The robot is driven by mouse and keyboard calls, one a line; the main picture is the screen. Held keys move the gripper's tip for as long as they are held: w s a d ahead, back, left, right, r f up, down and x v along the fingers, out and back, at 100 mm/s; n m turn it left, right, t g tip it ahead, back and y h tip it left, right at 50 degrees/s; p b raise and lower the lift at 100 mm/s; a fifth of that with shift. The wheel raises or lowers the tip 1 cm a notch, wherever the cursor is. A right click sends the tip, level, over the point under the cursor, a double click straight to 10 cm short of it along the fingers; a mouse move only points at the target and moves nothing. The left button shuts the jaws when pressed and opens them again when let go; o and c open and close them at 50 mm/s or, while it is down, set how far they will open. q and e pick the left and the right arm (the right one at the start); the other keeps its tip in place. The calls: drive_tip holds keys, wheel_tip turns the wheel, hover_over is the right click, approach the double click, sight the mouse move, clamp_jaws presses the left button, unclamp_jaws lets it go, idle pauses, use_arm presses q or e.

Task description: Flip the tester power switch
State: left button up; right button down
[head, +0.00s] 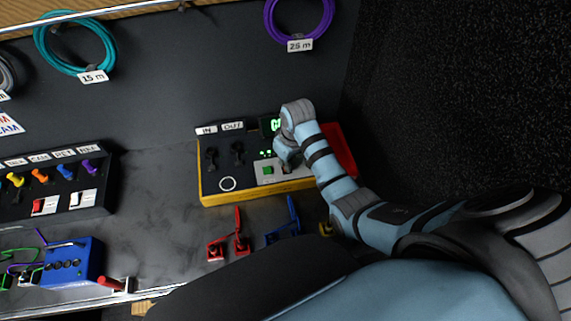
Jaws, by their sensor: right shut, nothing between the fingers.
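The tester (213,187) is a yellow-edged box with a dark top, standing on the grey bench against the back wall. Its top carries sockets labelled IN and OUT, a green lit display (276,125), small green lights, a white ring and a green button (266,170) on a pale plate. My right gripper (286,166) is shut and empty, pointing down over the pale plate just right of the green button. My wrist and forearm hide the tester's right part, so I cannot make out the power switch or whether the fingertips touch it. My left gripper is out of view.
A red block (340,150) shows behind my right forearm. Red (238,243) and blue (283,232) clamp-like parts stand in front of the tester. A blue box (72,265) and a panel with coloured levers (55,185) are at left. Cable coils hang above.

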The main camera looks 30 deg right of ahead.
drive_tip(key=shift+s+f, duration=0.15)
drive_tip(key=shift+f, duration=0.25)
wheel_tip(320, 180, up, 2)
drive_tip(key=shift+r+p, duration=0.25)
drive_tip(key=shift+p, duration=0.95)
drive_tip(key=shift+w+r, duration=0.2)
drive_tip(key=shift+r, duration=0.1)
drive_tip(key=shift+s+r, duration=0.1)
drive_tip(key=shift+r, duration=1.85)
